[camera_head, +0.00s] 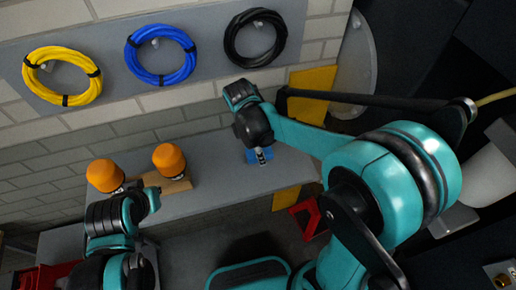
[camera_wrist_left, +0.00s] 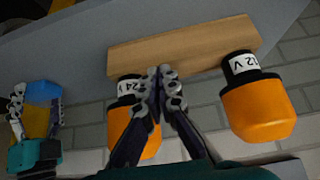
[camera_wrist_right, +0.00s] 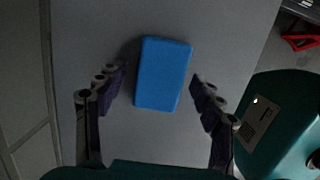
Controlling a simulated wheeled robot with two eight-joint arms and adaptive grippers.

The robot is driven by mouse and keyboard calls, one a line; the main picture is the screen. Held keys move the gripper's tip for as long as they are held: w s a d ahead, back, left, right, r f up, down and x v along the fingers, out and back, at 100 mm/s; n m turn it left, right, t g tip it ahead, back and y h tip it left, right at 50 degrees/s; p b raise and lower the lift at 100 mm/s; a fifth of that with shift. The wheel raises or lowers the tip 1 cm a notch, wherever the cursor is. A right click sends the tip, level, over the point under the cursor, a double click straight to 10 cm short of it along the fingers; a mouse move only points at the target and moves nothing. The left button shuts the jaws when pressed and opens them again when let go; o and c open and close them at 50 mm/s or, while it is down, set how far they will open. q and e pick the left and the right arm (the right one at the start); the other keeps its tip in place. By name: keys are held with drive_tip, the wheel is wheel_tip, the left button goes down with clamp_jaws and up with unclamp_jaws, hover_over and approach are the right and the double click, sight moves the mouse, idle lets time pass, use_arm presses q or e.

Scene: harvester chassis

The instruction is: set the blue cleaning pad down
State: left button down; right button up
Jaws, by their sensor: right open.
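The blue cleaning pad (camera_wrist_right: 164,73) lies on the grey shelf in the right wrist view. A small part of the pad shows in the head view (camera_head: 260,156). My right gripper (camera_wrist_right: 158,84) is open, with one finger on each side of the pad and a gap to each. In the head view the right gripper (camera_head: 260,154) is low over the shelf. My left gripper (camera_wrist_left: 166,74) is shut and empty in front of the orange-capped item marked 24 V (camera_wrist_left: 143,132).
The grey shelf (camera_head: 215,195) also holds a wooden block (camera_wrist_left: 185,45) and a second orange-capped item marked 12 V (camera_wrist_left: 258,110). Yellow (camera_head: 62,76), blue (camera_head: 161,55) and black (camera_head: 255,38) cable coils hang on the wall panel. A red object (camera_head: 305,218) lies below the shelf.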

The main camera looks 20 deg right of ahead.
sight(252, 152)
wheel_tip(252, 152, up, 11)
drive_tip(key=a+p, duration=0.2)
drive_tip(key=p, duration=0.1)
drive_tip(key=s+d+m+t+y, duration=0.1)
drive_tip(key=s+d+m+t, duration=0.2)
drive_tip(key=m, duration=0.6)
drive_tip(key=s+d+f+m+t+y, duration=0.1)
drive_tip(key=s+d+m+t, duration=0.3)
drive_tip(key=s+m, duration=0.3)
drive_tip(key=shift+s+m, duration=0.25)
drive_tip(key=shift+m, duration=0.95)
drive_tip(key=shift+d, duration=0.1)
drive_tip(key=shift+f, duration=0.1)
